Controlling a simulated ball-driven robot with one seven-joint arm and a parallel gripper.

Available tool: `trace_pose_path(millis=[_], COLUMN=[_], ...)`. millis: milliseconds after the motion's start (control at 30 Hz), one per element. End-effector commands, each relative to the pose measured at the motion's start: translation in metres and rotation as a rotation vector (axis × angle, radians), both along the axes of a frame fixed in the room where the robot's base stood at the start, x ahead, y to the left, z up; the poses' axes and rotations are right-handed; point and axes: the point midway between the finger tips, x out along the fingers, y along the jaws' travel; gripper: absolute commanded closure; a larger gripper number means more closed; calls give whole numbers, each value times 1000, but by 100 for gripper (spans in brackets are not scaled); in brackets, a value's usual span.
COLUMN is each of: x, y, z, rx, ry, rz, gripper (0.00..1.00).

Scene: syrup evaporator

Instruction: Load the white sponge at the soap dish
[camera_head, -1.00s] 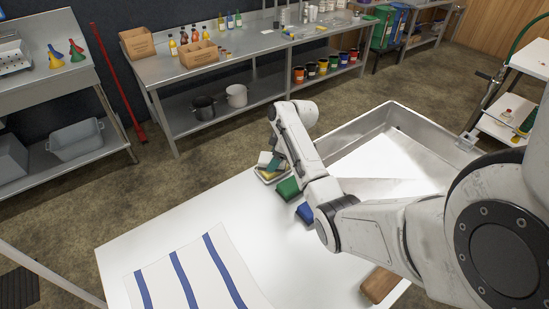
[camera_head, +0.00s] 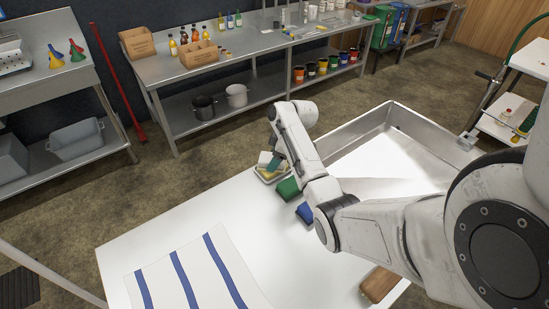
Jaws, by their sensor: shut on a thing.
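The white sponge (camera_head: 264,158) is at my gripper (camera_head: 273,163), at the left rear corner of the white table. My gripper is shut on it, with its dark teal fingers partly covering it. The soap dish (camera_head: 264,178) is a small pale dish directly below. Something yellow (camera_head: 268,172) shows in the dish under the sponge. The sponge overlaps the dish in this view; I cannot tell whether it touches the dish or the yellow thing. My arm reaches in from the right.
A green block (camera_head: 288,188) and a blue block (camera_head: 305,212) lie beside the dish, close to my arm. A metal basin (camera_head: 352,133) stands behind. A striped cloth (camera_head: 195,275) lies at the front left, and a brown block (camera_head: 378,284) at the front right.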

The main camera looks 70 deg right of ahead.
Motion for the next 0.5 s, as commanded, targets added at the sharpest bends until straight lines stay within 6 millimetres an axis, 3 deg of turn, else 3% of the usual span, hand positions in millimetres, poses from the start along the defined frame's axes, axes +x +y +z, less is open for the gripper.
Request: trace_pose_path(millis=[500], x=[0], y=[1], z=[35], rx=[2], ry=[0], rz=[1], gripper=[57])
